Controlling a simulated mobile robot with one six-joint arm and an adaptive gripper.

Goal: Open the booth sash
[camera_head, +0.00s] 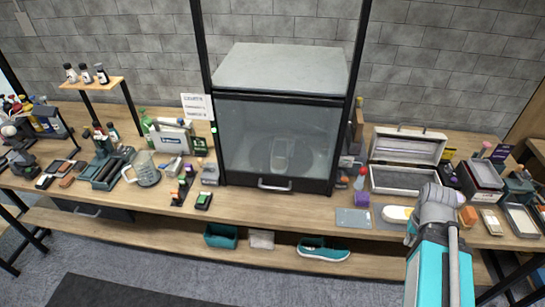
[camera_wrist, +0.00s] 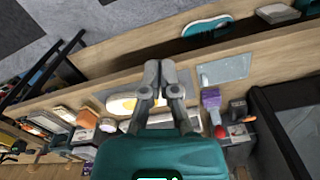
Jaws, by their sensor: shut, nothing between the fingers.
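The booth (camera_head: 281,68) stands at the back middle of the bench in the head view. Its clear sash (camera_head: 245,135) is down, with the bar handle (camera_head: 275,185) low on the dark bottom rail near the bench top. A dim shape shows behind the pane. In the wrist view my gripper (camera_wrist: 158,72) is shut and empty, above the bench front. A dark framed panel, apparently part of the booth (camera_wrist: 295,110), is at the right, apart from my fingers. In the head view my arm is at the right front, and my fingertips cannot be made out.
An open grey case (camera_head: 405,180) stands right of the booth. A grey pad (camera_head: 353,221) lies near the bench's front edge. A jug (camera_head: 145,170) and several bottles and brushes crowd the left side. A teal shoe (camera_head: 323,250) is on the lower shelf.

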